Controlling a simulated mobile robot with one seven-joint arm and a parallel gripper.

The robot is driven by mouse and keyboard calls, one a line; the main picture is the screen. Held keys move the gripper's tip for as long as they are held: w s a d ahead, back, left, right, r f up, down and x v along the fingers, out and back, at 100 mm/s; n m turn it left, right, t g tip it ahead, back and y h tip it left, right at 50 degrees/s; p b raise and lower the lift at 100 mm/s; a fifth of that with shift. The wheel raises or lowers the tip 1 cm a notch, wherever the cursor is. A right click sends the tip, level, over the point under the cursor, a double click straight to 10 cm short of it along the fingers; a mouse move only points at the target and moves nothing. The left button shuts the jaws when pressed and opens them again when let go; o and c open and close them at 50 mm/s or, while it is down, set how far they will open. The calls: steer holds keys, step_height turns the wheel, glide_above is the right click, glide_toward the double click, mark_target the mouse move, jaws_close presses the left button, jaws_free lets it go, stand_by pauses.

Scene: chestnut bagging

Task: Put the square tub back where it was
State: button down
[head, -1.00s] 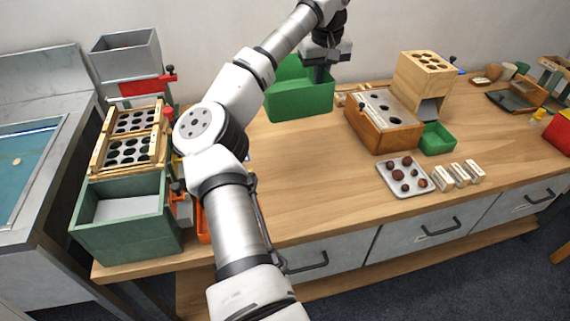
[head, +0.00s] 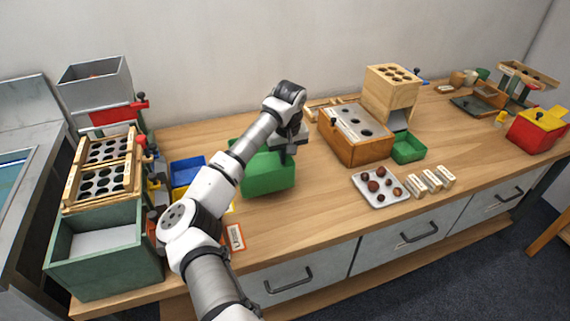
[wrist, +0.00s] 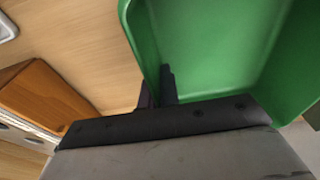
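The large green tub (head: 268,175) stands out left of the wooden box with the metal top, partly behind my arm. My gripper (head: 287,155) is at its right rim, shut on the tub's wall. In the wrist view the green tub (wrist: 215,50) fills the right side, and my gripper (wrist: 160,90) has one dark finger inside the wall and one outside. The tub's inside looks empty where it shows. I cannot tell whether its base touches the table.
A blue bin (head: 187,171) and an orange-red card or tray (head: 234,237) lie left of the tub. The wooden box (head: 357,145), a small green tray (head: 409,148) and a chestnut tray (head: 381,187) stand right. Bare tabletop (head: 310,205) lies in front.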

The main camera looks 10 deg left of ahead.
steer(key=shift+f, duration=1.8)
steer(key=shift+f, duration=0.1)
steer(key=c, duration=1.6)
jaws_free()
steer(key=shift+c, duration=0.2)
steer(key=r, duration=0.4)
steer(key=s+r, duration=0.1)
steer(key=r, duration=0.3)
steer(key=d+r+b, duration=0.1)
steer(key=r, duration=0.3)
steer(key=shift+s+r, duration=0.1)
steer(key=shift+s, duration=0.15)
